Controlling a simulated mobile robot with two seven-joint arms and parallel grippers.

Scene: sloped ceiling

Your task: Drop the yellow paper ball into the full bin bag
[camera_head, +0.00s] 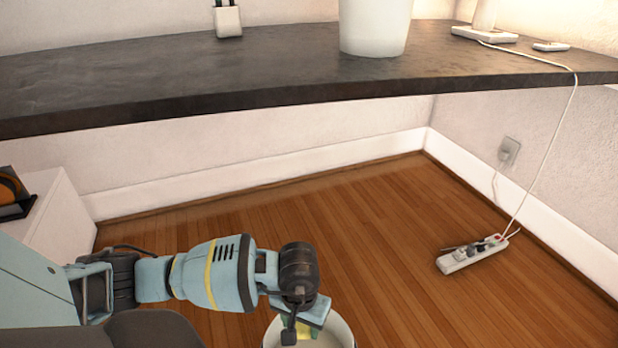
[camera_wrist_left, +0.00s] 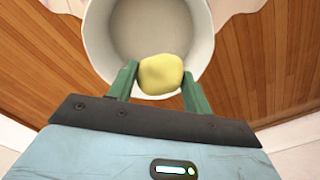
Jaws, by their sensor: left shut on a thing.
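The yellow paper ball (camera_wrist_left: 161,75) sits between the two green fingers of my left gripper (camera_wrist_left: 158,78), which is shut on it. In the head view my left gripper (camera_head: 302,322) points down at the bottom centre, and little of the ball shows there. A white round bin (camera_wrist_left: 200,38) stands on the floor beneath it. In the wrist view the ball overlaps the bin's near rim, and the bin's pale inside looks empty. The bin's rim also shows in the head view (camera_head: 346,332), cut off by the lower edge. I cannot make out a full bin bag. My right gripper is out of view.
A dark worktop (camera_head: 200,80) spans the upper part, with a white pot (camera_head: 375,25) on it. A power strip (camera_head: 472,254) lies on the wooden floor (camera_head: 400,240) at right, its cable running up to the worktop. A white cabinet (camera_head: 58,215) stands at left.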

